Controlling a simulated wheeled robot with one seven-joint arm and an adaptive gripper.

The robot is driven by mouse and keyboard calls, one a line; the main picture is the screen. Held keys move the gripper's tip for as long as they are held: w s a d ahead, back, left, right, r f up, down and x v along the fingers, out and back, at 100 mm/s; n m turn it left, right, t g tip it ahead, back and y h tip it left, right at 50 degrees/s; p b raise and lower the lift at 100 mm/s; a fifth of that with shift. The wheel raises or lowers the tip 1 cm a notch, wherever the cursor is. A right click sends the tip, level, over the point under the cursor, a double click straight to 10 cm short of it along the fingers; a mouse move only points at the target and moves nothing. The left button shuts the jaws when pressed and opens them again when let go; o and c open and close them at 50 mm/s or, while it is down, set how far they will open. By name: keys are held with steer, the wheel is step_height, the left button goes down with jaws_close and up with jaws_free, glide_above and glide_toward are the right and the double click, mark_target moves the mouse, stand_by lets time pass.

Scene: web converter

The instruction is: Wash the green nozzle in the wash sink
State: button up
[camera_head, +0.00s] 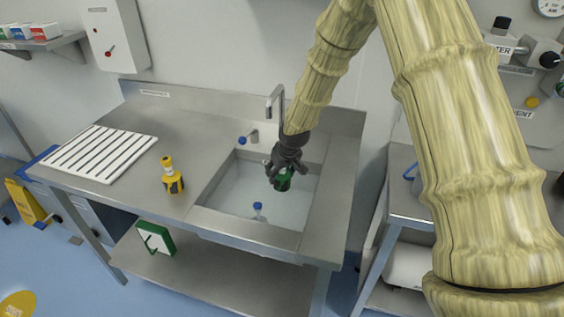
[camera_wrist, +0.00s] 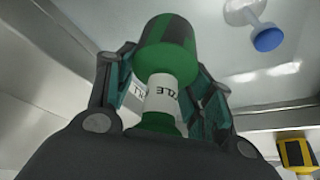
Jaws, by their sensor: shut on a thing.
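The green nozzle (camera_head: 284,181) is held by my gripper (camera_head: 281,172) above the basin of the steel wash sink (camera_head: 230,222). In the wrist view the green nozzle (camera_wrist: 166,52) has a dark-banded green head, a white labelled middle and a green lower part. The fingers of my gripper (camera_wrist: 165,95) close on it from both sides. The basin looks pale and holds a small blue-topped piece (camera_head: 258,207), also in the wrist view (camera_wrist: 266,38). The tap (camera_head: 274,100) stands behind the nozzle. I cannot tell whether water runs or whether the nozzle touches any.
A yellow and black nozzle (camera_head: 172,176) stands on the counter left of the basin. A white slatted rack (camera_head: 107,153) lies at the counter's left. A blue-handled valve (camera_head: 243,140) is behind the basin. A green-framed sign (camera_head: 156,239) is below. Another steel bench (camera_head: 410,200) stands right.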

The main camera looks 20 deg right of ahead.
steer(key=shift+f+b, duration=1.95)
steer(key=shift+f, duration=2.5)
steer(key=shift+d, duration=0.1)
steer(key=shift+s+d+p, duration=0.45)
steer(key=shift+s+d, duration=0.35)
steer(key=shift+d, duration=0.3)
steer(key=shift+s+d, duration=0.15)
steer(key=shift+f, duration=0.1)
